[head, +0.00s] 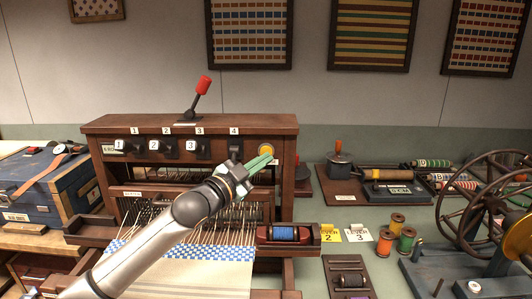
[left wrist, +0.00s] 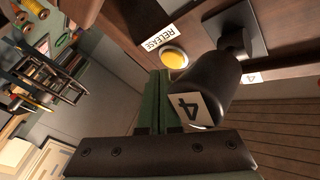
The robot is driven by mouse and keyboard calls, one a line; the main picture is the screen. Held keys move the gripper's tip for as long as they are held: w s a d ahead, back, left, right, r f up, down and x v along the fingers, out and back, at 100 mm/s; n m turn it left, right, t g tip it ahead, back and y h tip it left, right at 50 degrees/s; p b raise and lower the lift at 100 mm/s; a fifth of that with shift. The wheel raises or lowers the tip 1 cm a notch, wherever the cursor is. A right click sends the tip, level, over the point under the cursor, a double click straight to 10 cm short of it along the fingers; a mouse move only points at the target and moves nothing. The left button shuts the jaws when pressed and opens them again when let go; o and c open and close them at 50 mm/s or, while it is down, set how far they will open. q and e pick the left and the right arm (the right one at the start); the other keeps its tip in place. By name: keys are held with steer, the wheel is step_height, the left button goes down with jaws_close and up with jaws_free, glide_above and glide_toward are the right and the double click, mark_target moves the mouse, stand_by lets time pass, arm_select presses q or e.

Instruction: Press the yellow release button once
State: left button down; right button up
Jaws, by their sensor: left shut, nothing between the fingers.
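The yellow release button (head: 266,149) sits at the right end of the front panel of the wooden loom (head: 200,124). In the left wrist view the round button (left wrist: 175,58) shows beside a white RELEASE label (left wrist: 161,37). My left gripper (head: 268,159) has its green fingers shut, with nothing between them. In the head view its tips appear just below the button and overlap its lower edge. In the left wrist view the tips (left wrist: 158,74) end close to the button; whether they touch cannot be told. My right gripper is in neither view.
The black handle numbered 4 (left wrist: 205,95) is close beside my fingers. Several numbered handles line the panel, and a red-knobbed lever (head: 203,86) stands on top. A shuttle (head: 284,233) lies below right. Thread spools (head: 397,221) and a wheel (head: 490,210) stand farther right.

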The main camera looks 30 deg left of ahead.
arm_select(q)
steer(key=s+d, duration=0.1)
steer(key=s, duration=0.1)
steer(key=s+d, duration=0.1)
steer(key=s, duration=0.1)
steer(key=shift+s+d, duration=0.1)
steer(key=shift+d, duration=0.2)
stand_by(0.9)
